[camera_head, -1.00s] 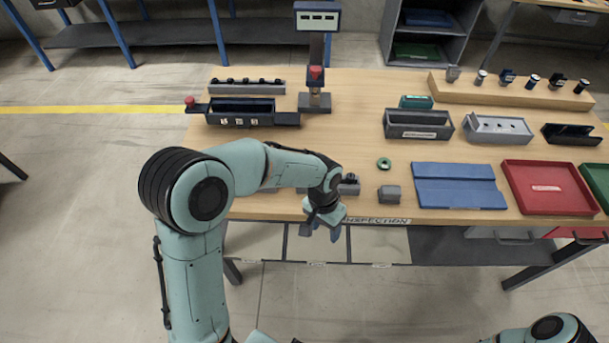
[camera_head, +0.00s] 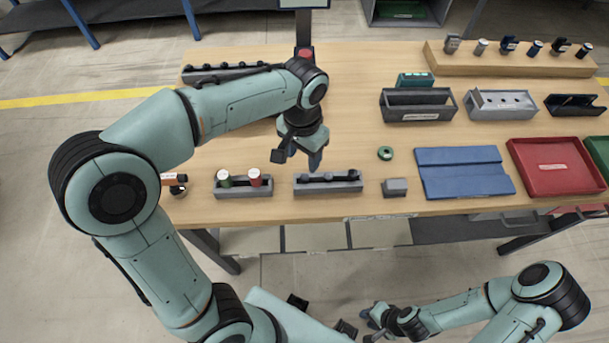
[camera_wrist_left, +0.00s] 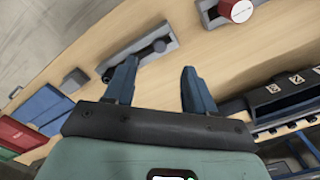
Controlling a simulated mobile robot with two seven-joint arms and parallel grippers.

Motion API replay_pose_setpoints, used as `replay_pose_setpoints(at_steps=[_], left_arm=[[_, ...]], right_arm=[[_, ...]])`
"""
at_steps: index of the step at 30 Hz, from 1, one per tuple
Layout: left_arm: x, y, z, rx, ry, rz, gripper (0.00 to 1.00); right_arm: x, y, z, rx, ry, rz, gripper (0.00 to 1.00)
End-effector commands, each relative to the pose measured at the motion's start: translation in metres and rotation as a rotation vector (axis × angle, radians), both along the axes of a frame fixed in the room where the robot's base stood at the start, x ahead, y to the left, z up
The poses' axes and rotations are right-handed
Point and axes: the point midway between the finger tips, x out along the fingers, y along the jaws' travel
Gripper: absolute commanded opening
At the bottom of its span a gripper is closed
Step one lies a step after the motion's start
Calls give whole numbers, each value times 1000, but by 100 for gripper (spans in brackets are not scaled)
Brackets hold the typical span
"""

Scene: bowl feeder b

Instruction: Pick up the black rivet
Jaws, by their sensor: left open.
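A grey rail (camera_head: 328,188) near the table's front edge holds small dark pieces. A black round-headed piece (camera_wrist_left: 160,46) stands in this rail in the left wrist view and looks like the black rivet. My left gripper (camera_head: 297,159) is open and empty, above the table just behind the rail. In the left wrist view its fingers (camera_wrist_left: 159,68) are spread, with the black piece between and beyond their tips, apparently untouched. My right gripper (camera_head: 374,320) is low at the front, away from the table; its jaws are too small to read.
Left of the rail, a grey holder (camera_head: 242,193) carries a green and a red cylinder. A grey block (camera_head: 395,187), green ring (camera_head: 385,153) and blue tray (camera_head: 464,190) are on the right. A strip with dark knobs (camera_head: 228,75) is at the back left.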

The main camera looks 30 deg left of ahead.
Motion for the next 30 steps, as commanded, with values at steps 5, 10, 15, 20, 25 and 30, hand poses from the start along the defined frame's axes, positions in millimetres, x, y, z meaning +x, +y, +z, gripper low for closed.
replay_pose_setpoints(at_steps=[5,10,15,20,25,30], left_arm=[[-1,0,-35,1,5,0,55],[0,0,-47,0,1,-1,55],[3,-1,-65,2,5,0,55],[6,-1,-90,1,3,0,55],[7,-1,-100,0,0,-1,55],[7,-1,-99,0,-1,0,55]], right_arm=[[-5,0,-7,0,7,0,29],[-6,0,-8,0,8,0,29],[-6,0,-8,0,7,0,29],[-7,0,-9,0,8,0,29],[-8,0,-10,1,8,1,29],[-7,0,-10,1,8,1,29]])
